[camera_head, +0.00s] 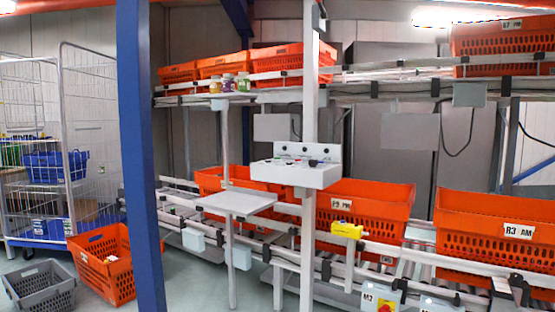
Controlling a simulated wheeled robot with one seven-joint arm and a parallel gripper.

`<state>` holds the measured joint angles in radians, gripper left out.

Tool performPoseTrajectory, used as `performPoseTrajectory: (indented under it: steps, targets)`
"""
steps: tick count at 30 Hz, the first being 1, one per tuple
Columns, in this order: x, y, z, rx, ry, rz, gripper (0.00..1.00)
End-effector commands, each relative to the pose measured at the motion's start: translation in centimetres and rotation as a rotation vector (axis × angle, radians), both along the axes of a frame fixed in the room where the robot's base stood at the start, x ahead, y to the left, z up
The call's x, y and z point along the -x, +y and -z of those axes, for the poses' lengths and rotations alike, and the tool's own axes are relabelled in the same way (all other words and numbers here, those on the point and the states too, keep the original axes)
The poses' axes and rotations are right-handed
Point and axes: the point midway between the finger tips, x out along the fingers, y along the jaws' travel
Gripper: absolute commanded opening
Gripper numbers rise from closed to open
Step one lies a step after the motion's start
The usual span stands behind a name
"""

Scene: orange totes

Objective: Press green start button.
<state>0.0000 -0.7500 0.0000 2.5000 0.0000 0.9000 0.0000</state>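A white control box (297,172) is fixed to a pale upright post at the middle of the view. Several small buttons or knobs sit on its sloped top and back panel. They are mostly dark, and they are too small for me to tell surely which one is the green start button. My gripper is not in view, so I cannot tell its state or its distance from the box.
A small grey shelf (236,202) juts out left of the box. Orange totes stand on the lower conveyor, including one behind the box (362,204). A blue post (140,150) rises at left. A grey crate (40,287) and an orange tote (105,262) lie on the floor.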

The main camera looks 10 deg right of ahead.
Motion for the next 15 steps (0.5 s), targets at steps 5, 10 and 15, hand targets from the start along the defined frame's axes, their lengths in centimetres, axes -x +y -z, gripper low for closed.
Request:
performPoseTrajectory:
  steps: [5,10,15]
  targets:
    - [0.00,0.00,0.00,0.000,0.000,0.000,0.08]
    - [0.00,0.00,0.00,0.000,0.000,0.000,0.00]
    - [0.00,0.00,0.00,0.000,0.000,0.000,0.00]
